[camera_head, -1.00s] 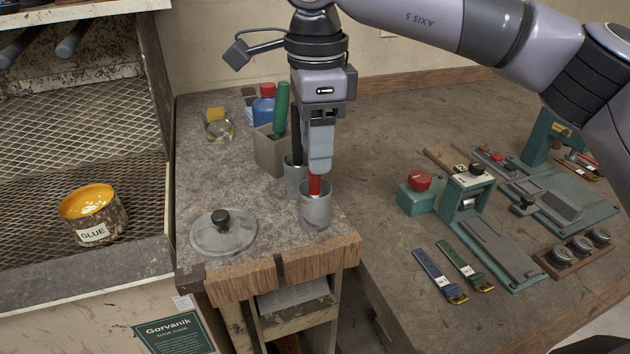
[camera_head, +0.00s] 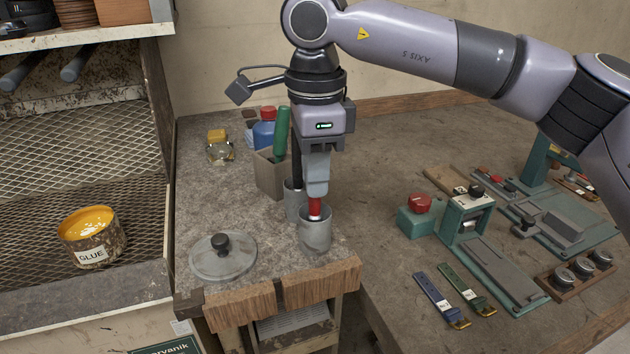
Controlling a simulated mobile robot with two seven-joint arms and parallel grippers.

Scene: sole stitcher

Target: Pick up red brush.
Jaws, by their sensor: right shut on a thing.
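The red brush (camera_head: 315,208) stands in a grey metal cup (camera_head: 315,234) near the front of the stone-topped bench. Only a short red part of it shows between the gripper and the cup rim; its lower end is hidden inside the cup. My right gripper (camera_head: 316,190) points straight down from above and is shut on the brush's upper part. My left gripper is not in view.
A second grey cup (camera_head: 294,203) with a dark handle stands close behind. A bin (camera_head: 268,176) holds a green-handled tool. A round lid (camera_head: 222,258) lies front left. A glue pot (camera_head: 89,237) sits in the left booth. Watch straps (camera_head: 440,298) lie right.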

